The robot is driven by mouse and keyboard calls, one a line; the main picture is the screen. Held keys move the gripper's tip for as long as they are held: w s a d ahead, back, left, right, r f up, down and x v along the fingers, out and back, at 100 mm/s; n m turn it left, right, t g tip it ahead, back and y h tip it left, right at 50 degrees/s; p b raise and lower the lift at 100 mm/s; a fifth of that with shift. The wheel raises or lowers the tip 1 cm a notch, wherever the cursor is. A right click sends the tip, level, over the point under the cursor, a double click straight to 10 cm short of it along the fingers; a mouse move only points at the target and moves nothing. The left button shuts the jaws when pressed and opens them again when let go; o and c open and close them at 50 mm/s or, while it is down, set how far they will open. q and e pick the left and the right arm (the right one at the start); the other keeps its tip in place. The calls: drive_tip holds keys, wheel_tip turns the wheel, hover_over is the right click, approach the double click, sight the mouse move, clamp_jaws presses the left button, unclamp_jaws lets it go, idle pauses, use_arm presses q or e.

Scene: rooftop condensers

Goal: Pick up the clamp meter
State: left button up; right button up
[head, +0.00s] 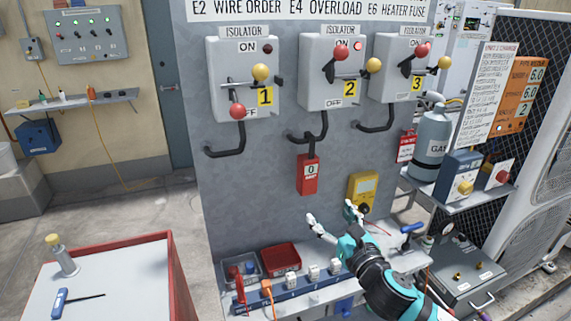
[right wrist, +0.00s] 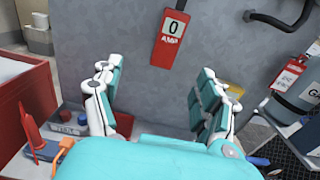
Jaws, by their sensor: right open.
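In the right wrist view only a bit of yellow (right wrist: 235,89) shows behind the right finger. A red box marked 0 AMP (head: 309,176) hangs below isolator 2's cable and also shows in the right wrist view (right wrist: 169,40). My right gripper (head: 331,213) is open and empty, in front and left of the yellow meter, apart from it. My left gripper is out of view.
A red tray (head: 281,257) and a row of small white-topped parts (head: 291,279) lie on the bench below. A gas cylinder (head: 432,140) stands on a shelf to the right. A red-edged table (head: 140,270) is at the left. Isolator levers (head: 331,68) stick out above.

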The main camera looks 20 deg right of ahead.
drive_tip(key=p, duration=0.2)
approach(310, 183)
drive_tip(key=r, duration=0.1)
drive_tip(key=w+p, duration=0.1)
drive_tip(key=w, duration=0.5)
drive_tip(key=shift+a+f, duration=0.1)
drive_tip(key=shift+a, duration=0.05)
drive_tip(key=shift+w+f, duration=0.1)
drive_tip(key=shift+w, duration=0.6)
drive_tip(key=w+p, duration=0.1)
drive_tip(key=w, duration=0.1)
drive_tip(key=w+d, duration=0.1)
drive_tip(key=w, duration=0.1)
drive_tip(key=shift+f+p, duration=0.2)
drive_tip(key=shift+p, duration=0.2)
drive_tip(key=shift+w+f, duration=0.1)
drive_tip(key=shift+w, duration=0.3)
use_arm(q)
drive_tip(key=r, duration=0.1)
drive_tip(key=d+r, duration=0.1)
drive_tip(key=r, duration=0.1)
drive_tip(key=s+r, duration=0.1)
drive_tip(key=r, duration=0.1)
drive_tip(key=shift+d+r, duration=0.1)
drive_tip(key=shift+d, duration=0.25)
use_arm(e)
drive_tip(key=shift+s, duration=0.1)
